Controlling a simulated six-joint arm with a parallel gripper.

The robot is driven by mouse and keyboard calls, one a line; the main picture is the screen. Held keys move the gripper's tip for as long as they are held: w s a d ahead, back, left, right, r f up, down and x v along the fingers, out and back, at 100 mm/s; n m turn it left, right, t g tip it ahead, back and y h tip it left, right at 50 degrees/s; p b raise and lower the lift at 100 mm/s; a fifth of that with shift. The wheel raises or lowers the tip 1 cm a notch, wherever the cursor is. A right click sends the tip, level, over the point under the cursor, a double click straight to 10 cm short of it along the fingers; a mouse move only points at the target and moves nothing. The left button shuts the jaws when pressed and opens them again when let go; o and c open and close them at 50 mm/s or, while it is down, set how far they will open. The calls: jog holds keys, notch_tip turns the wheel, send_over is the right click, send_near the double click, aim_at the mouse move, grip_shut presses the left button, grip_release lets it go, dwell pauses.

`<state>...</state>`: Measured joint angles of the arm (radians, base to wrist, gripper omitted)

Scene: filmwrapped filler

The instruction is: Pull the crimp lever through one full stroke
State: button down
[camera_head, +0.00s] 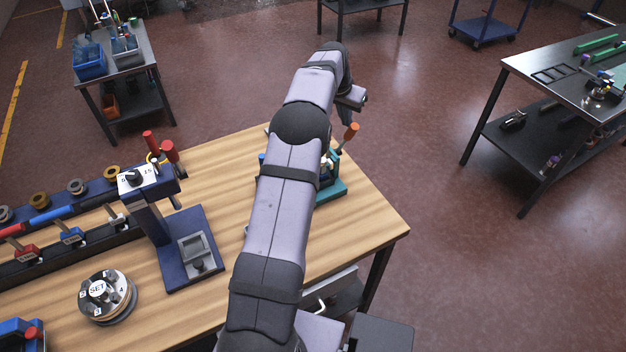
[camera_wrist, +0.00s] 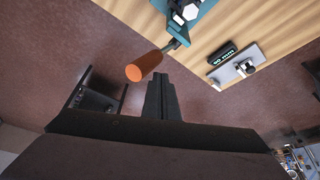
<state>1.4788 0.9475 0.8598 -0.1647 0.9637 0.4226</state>
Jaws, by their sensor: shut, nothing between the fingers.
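The crimp lever has an orange grip (camera_head: 351,132) and rises tilted from a teal crimp tool (camera_head: 330,190) at the bench's far right, partly hidden behind my arm. In the wrist view the orange grip (camera_wrist: 145,67) points toward the camera, and part of the teal tool (camera_wrist: 203,22) shows at the top. My gripper (camera_wrist: 160,80) is shut and empty, with its dark fingers beside and just below the orange grip. A small gap seems to separate them. In the head view my gripper (camera_head: 346,115) is at the arm's end, close to the grip.

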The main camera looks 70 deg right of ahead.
jog(key=shift+r+p, duration=0.3)
jog(key=shift+r, duration=2.2)
